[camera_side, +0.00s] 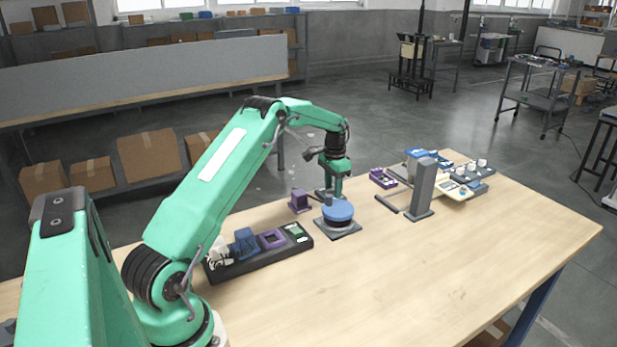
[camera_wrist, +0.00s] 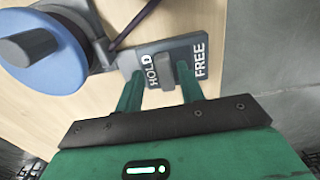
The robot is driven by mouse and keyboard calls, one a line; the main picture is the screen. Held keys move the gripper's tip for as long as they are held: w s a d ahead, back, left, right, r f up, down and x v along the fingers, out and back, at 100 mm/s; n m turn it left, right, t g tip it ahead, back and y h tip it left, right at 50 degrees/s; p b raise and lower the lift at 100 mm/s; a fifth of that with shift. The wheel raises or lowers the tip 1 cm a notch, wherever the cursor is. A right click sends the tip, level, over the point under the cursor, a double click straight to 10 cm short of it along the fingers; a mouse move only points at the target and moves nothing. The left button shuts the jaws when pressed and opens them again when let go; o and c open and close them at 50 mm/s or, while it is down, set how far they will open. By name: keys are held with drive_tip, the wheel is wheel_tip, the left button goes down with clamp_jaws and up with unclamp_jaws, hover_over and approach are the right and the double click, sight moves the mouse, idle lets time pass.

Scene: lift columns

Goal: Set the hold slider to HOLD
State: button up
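The hold slider plate (camera_wrist: 129,62) is dark grey, with HOLD lettered on its left part and FREE on its right part in the wrist view. Its grey slider knob (camera_wrist: 168,77) shows between the two words. My gripper (camera_wrist: 158,72) is over the plate with its green fingers apart.
A blue disc (camera_side: 338,211) on a grey base stands close to my gripper; it also fills the upper left of the wrist view (camera_wrist: 68,68). A dark tray (camera_side: 262,262), a purple block (camera_side: 300,201) and a grey column (camera_side: 422,187) stand around it. The table front is clear.

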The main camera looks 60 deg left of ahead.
sight(333, 190)
drive_tip(key=shift+r, duration=3.95)
